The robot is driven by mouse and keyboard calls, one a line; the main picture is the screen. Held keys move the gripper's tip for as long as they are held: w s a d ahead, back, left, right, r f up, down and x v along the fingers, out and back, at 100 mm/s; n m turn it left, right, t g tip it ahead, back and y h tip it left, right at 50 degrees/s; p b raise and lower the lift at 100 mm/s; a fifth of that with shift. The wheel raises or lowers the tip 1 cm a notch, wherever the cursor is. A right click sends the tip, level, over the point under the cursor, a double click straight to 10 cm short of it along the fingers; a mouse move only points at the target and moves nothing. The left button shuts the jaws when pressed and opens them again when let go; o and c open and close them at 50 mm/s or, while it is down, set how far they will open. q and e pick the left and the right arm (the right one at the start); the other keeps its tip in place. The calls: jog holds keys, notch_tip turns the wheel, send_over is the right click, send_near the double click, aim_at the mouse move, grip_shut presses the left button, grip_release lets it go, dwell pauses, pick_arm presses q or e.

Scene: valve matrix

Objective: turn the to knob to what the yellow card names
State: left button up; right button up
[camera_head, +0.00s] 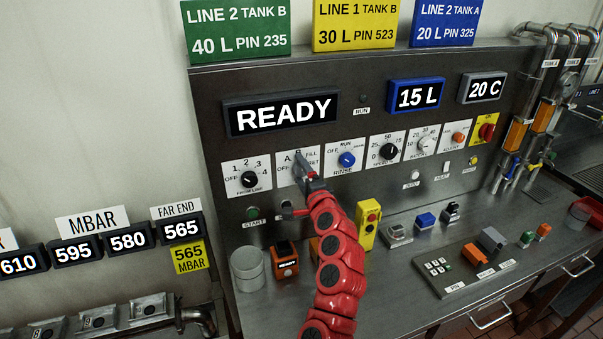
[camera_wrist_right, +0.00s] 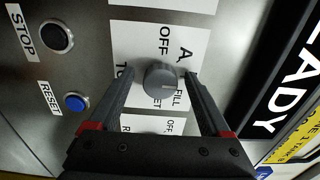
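The yellow card (camera_head: 355,24) stands on top of the panel in the head view and reads LINE 1 TANK B, 30 L, PIN 523. The to knob (camera_wrist_right: 160,80) is a grey round knob on a white plate marked OFF, A, FILL and RET, with another mark partly hidden. My right gripper (camera_head: 301,168) is at this plate and covers most of the knob in the head view. In the right wrist view its fingers are spread on either side of the knob, with gaps showing. The knob's pointer direction is not clear. My left gripper is not in view.
The from line knob (camera_head: 249,179) is to the left and the blue rinse knob (camera_head: 347,159) to the right. Stop (camera_wrist_right: 57,37) and blue reset (camera_wrist_right: 75,101) buttons are close by. Displays read READY (camera_head: 283,112) and 15 L (camera_head: 416,96). Cups and boxes stand on the counter below.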

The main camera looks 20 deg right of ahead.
jog(key=shift+s, duration=0.45)
jog(key=s+p, duration=0.5)
jog(key=s, duration=1.1)
jog(key=shift+s+d, duration=0.3)
jog(key=shift+d, duration=0.05)
jog(key=shift+w, duration=0.1)
